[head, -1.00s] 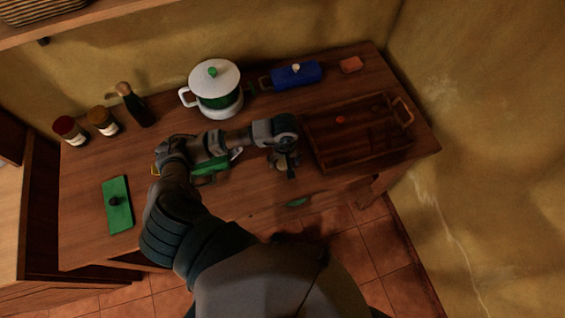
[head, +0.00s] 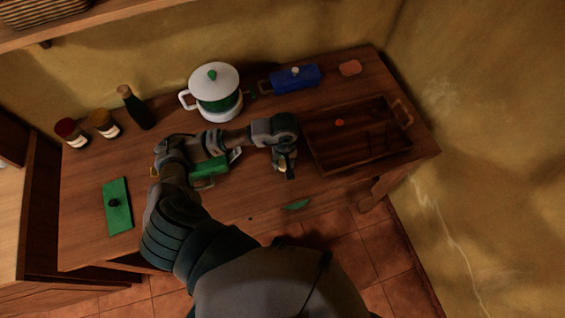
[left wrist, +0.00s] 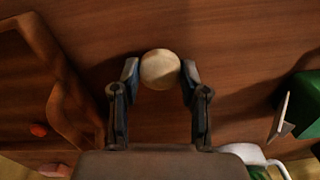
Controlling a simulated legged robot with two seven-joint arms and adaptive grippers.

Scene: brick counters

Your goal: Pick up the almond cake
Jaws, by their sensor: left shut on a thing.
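The almond cake looks like a small pale round piece (left wrist: 160,69) in the left wrist view, between the fingertips. My left gripper (head: 285,172) is over the front part of the wooden table, left of the wooden tray. Its two fingers are shut on the cake, one on each side, as the left wrist view shows. In the head view the cake is mostly hidden by my wrist and fingers. I cannot tell whether it touches the table. My right gripper is in neither view.
The wooden tray (head: 322,164) holds a small orange piece (head: 339,122). A white-lidded pot (head: 215,80), blue lidded dish (head: 295,78), bottle (head: 136,107) and two jars stand at the back. A green thing (head: 297,204) lies near the front edge.

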